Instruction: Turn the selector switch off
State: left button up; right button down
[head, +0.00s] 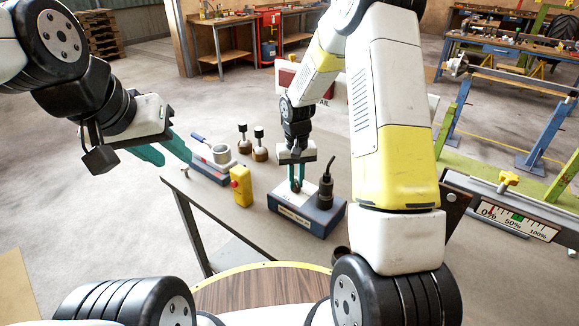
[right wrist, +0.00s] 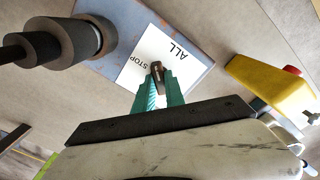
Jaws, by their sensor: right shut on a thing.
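A blue-grey switch box (head: 311,219) with a white top plate stands on the grey table. In the right wrist view the plate (right wrist: 177,50) reads "ALL" and "STOP". My right gripper (head: 296,187) points down over this plate. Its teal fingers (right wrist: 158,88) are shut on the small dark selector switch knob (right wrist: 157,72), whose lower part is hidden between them. The knob's exact setting is hard to tell. My left gripper (head: 170,156) hangs at the left, beyond the table's left side, with its teal fingers apart and nothing between them.
A black cylindrical part (head: 326,188) stands on the box, right of my right gripper. A yellow box with a red button (head: 241,187) stands to the left. A percent gauge (head: 515,218) is at the right.

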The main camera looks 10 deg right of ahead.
jog(key=n, duration=1.3)
jog(key=shift+w+n, duration=0.1)
jog(key=shift+n, duration=0.3)
jog(key=n, duration=1.2)
jog(key=shift+n, duration=0.4)
jog(key=c, duration=1.4)
grip_release()
jog(key=shift+r, duration=0.1)
